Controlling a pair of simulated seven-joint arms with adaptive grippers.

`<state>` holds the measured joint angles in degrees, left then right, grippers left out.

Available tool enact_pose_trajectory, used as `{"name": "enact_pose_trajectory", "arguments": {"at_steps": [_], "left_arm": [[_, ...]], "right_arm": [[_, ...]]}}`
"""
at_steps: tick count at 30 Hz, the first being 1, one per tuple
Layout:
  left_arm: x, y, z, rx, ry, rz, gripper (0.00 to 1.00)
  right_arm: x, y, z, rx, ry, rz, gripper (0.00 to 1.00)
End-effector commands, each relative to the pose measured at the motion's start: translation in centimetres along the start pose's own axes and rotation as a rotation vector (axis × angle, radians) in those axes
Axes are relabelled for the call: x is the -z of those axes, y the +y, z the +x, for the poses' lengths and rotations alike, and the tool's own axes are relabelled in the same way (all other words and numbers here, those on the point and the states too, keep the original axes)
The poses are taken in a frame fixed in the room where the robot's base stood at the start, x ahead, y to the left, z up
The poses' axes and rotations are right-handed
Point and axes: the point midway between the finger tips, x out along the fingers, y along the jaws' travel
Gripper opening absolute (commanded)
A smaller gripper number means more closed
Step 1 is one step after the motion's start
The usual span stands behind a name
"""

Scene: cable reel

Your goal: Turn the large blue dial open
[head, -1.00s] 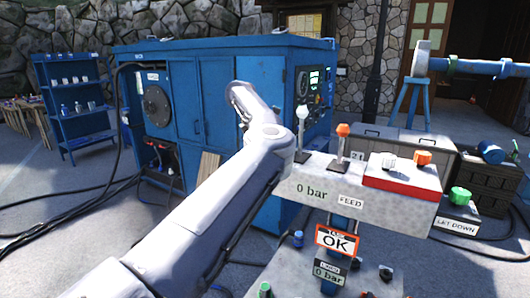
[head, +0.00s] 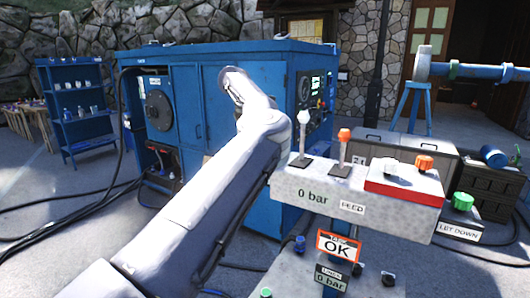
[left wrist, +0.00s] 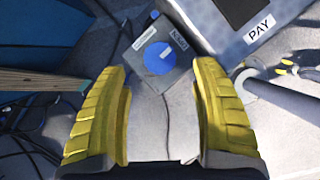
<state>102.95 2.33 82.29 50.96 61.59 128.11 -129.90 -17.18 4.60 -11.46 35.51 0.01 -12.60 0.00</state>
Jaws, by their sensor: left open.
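The large blue dial (left wrist: 158,58) is a round disc with a pale line across it, on a grey box (left wrist: 180,77) in the left wrist view. My left gripper (left wrist: 161,90) has two yellow fingers, open and empty. In that picture the dial lies just beyond the fingertips, between their lines; the gap in depth is hard to judge. In the head view my left arm reaches towards the blue cabinet, and I cannot make out its fingers or the dial there. My right gripper is not in view.
A smaller blue knob (left wrist: 155,14) sits near the dial. A grey panel marked PAY (left wrist: 225,20) is at the upper right, with yellow-handled pliers (left wrist: 298,68) below it. The blue cabinet (head: 220,100) and the grey lever console (head: 335,195) flank my arm. Black cables (head: 60,230) lie on the floor.

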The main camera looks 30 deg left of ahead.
Motion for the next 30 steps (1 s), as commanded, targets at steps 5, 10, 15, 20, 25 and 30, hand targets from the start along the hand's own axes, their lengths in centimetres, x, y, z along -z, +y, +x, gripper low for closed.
{"name": "enact_pose_trajectory", "arguments": {"at_steps": [5,10,15,20,25,30], "left_arm": [[-0.1,0.0,-2.9,-0.001,-0.003,0.000,0.65],[0.0,0.0,-4.5,0.000,-0.001,0.000,0.65],[0.0,0.0,-5.3,0.000,-0.001,0.001,0.65],[0.0,0.0,-5.4,0.000,0.000,0.001,0.65],[0.0,0.0,-5.4,0.000,0.000,0.000,0.65],[0.1,0.0,-5.3,-0.001,0.003,-0.001,0.65]], "right_arm": [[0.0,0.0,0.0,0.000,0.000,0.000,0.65],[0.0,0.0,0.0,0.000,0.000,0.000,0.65],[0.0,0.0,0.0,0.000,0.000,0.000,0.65],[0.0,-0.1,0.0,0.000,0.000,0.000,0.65],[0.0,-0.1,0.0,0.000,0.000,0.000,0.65],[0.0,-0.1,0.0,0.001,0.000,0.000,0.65]]}}
